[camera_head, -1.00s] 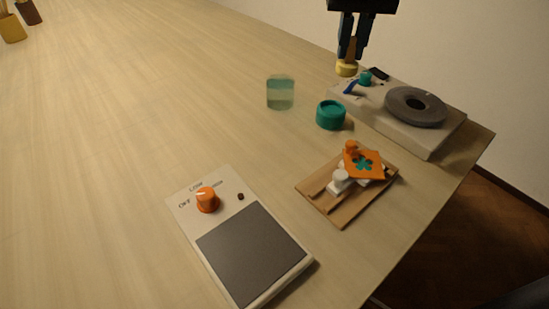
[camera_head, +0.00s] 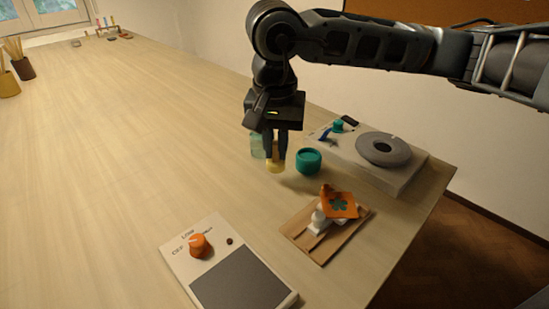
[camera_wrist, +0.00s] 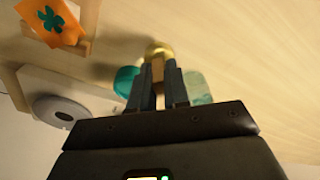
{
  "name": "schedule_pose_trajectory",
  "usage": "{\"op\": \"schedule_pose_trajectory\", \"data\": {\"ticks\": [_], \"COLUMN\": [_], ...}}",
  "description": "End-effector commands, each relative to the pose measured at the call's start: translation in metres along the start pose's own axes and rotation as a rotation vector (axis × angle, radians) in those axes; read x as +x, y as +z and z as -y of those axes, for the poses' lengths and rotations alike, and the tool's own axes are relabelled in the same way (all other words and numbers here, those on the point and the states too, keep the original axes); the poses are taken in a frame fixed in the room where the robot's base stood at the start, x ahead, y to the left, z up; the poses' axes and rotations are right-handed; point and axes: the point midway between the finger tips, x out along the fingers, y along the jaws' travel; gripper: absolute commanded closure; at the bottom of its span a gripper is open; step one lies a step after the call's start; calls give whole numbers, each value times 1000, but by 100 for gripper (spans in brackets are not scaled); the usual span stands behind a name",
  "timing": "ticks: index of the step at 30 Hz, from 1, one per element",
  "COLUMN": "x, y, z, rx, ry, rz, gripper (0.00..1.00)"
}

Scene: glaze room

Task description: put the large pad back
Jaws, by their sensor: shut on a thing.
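My gripper (camera_head: 276,150) is shut on a wooden-handled tool with a round yellow end, which I take to be the large pad (camera_head: 276,167). In the wrist view, the pad's yellow end (camera_wrist: 158,49) points away from my gripper (camera_wrist: 158,88), and its wooden handle sits between the fingers. The pad hangs upright, between the glass and the teal jar in the head view; I cannot tell whether it touches the table. A wooden rack (camera_head: 325,250) stands to the front right, holding white pieces and an orange card (camera_head: 340,204) with a teal flower shape.
A teal jar (camera_head: 308,161) is close to the right of the pad, and a pale green glass (camera_head: 257,146) is partly hidden behind my gripper. A box with a grey wheel (camera_head: 383,149) stands at right. A knobbed device (camera_head: 230,270) is in front.

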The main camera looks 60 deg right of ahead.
Motion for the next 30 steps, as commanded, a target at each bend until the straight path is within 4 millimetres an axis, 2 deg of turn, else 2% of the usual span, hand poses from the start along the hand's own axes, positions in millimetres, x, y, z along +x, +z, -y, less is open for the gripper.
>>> {"op": "schedule_pose_trajectory", "data": {"ticks": [4, 12, 26, 27, 30], "x": [8, 39, 45, 45, 44], "y": [2, 6, 6, 6, 6], "z": [3, 2, 2, 2, 2], "rx": [2, 2, 0, 0, 0], "ry": [0, 0, 1, 1, 1], "rz": [2, 2, -1, -1, 0], "gripper": [100, 100, 100, 83, 74]}}
